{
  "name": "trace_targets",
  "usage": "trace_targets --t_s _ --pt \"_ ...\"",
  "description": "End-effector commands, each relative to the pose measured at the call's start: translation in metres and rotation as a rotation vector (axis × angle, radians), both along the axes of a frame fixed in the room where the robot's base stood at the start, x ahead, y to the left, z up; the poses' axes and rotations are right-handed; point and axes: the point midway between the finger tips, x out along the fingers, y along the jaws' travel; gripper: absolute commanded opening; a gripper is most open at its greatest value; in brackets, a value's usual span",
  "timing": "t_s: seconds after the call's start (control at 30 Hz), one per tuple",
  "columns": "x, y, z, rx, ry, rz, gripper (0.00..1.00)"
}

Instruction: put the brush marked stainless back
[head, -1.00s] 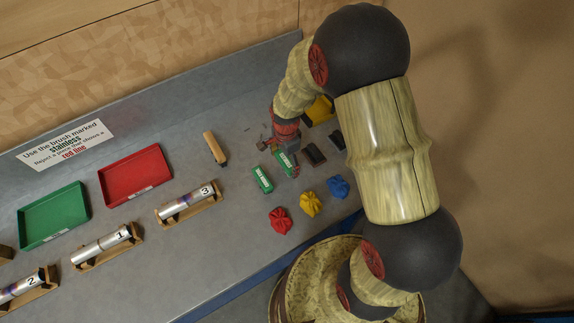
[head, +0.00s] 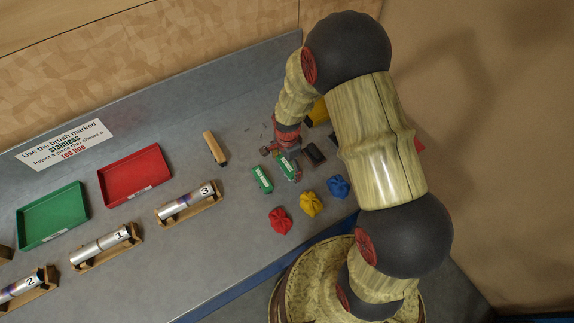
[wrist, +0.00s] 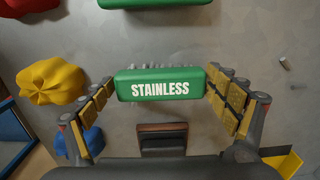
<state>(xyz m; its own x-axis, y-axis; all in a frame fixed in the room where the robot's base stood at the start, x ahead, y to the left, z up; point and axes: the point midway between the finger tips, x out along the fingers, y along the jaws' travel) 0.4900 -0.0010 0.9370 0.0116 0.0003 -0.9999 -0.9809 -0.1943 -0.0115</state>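The green brush marked STAINLESS (wrist: 160,88) lies on the grey bench, its white lettering facing my wrist camera and its bristles partly showing at the far edge. It also shows in the head view (head: 288,168), just below my gripper. My gripper (wrist: 160,84) is open, with one finger at each end of the brush and a thin gap visible at both sides. In the head view my gripper (head: 283,152) partly covers the brush. A second green brush (head: 262,179) lies to the left; its marking is too small to read.
A dark block (head: 314,154) lies close right of the brush. Red (head: 280,220), yellow (head: 310,204) and blue (head: 338,187) crumpled cloths lie in front. A wooden-handled item (head: 215,148), red tray (head: 135,175), green tray (head: 53,214) and numbered tubes on cradles stand left.

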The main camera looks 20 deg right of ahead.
Motion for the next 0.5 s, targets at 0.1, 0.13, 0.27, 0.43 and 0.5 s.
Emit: trace_targets --t_s 0.1,0.13,0.27,0.43,0.5 --pt "0.0000 0.0000 0.0001 0.000 0.000 0.000 0.97" --pt "0.0000 0.0000 0.0001 0.000 0.000 0.000 0.97" --pt "0.0000 0.0000 0.0001 0.000 0.000 0.000 0.97" --pt "0.0000 0.0000 0.0008 0.000 0.000 0.000 0.97" --pt "0.0001 0.0000 0.0040 0.000 0.000 0.000 0.97"
